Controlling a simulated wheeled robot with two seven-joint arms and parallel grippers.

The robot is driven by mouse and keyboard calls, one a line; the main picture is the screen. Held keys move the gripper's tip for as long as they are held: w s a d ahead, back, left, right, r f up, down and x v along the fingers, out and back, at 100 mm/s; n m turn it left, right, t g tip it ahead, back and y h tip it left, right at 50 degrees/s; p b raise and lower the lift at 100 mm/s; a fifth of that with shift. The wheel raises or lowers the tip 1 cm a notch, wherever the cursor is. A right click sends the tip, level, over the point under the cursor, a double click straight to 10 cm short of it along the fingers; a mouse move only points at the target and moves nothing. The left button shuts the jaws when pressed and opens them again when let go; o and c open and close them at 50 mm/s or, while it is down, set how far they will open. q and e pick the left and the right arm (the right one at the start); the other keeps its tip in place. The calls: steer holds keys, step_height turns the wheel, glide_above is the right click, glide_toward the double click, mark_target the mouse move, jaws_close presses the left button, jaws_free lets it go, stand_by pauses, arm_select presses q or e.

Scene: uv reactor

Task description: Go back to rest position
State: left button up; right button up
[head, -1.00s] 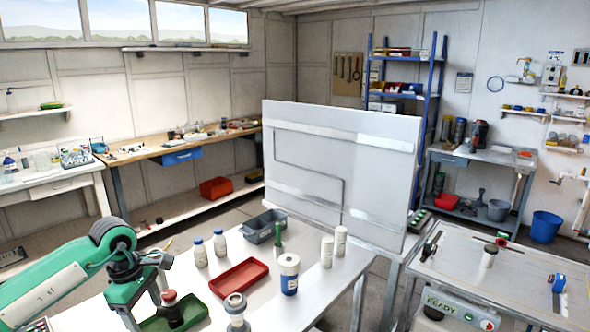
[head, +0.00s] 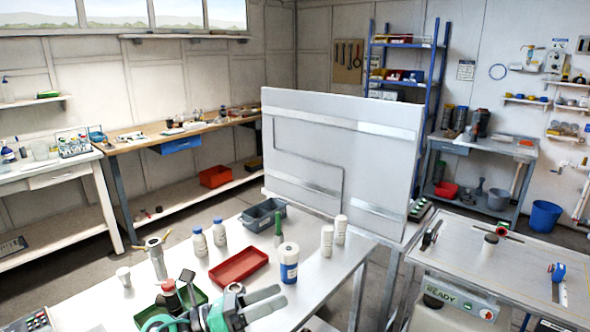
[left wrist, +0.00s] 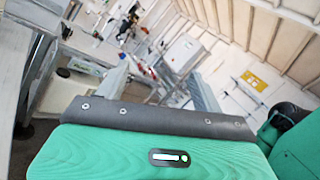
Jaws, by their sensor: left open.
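My left gripper (head: 282,298) is low at the front edge of the near table, its grey fingers spread and pointing right. Nothing is between them. In the left wrist view the fingers of the left gripper (left wrist: 160,75) stand apart, with the tilted room behind. The gripper's green body partly covers a green tray (head: 200,297) and a grey-topped vessel (head: 236,288). My right gripper is not in view.
On the near table are a red tray (head: 238,265), a white jar with a blue band (head: 288,264), white bottles (head: 327,241) and a grey bin (head: 263,215). A large white panel (head: 340,150) stands behind. A bench (head: 500,260) is at right.

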arm_select(q)
steer(key=w+a+f+n+t+y, duration=0.15)
steer(key=a+n+t+y, duration=0.45)
steer(key=n, duration=0.6)
steer(key=a+f+n+t+y, duration=0.2)
steer(key=a+n+t+y, duration=0.35)
steer(key=n, duration=0.65)
steer(key=s+a+f+n+g+y, duration=0.2)
steer(key=s+a+f+n+y, duration=0.15)
steer(key=f+n, duration=0.3)
steer(key=s+a+f+n+g+y, duration=0.2)
steer(key=s+f+n+g+y, duration=0.1)
steer(key=f+n+y, duration=0.3)
steer(key=s+a+f+n+g+h, duration=0.1)
steer(key=s+f+n+g, duration=0.2)
steer(key=s+f+g, duration=0.5)
steer(key=s+f+n+g+h, duration=0.1)
steer(key=s+f+n+g, duration=0.3)
steer(key=s, duration=0.9)
step_height(320, 180, down, 32)
steer(key=m+t, duration=0.1)
steer(key=m, duration=0.1)
steer(key=s+a+f, duration=0.1)
steer(key=s+f, duration=0.8)
steer(key=s+a+f+g, duration=0.1)
steer(key=s+a+f, duration=0.1)
steer(key=s+f, duration=0.7)
steer(key=shift+s+a+f, duration=0.25)
steer(key=shift+s+f, duration=0.15)
steer(key=shift+f, duration=0.05)
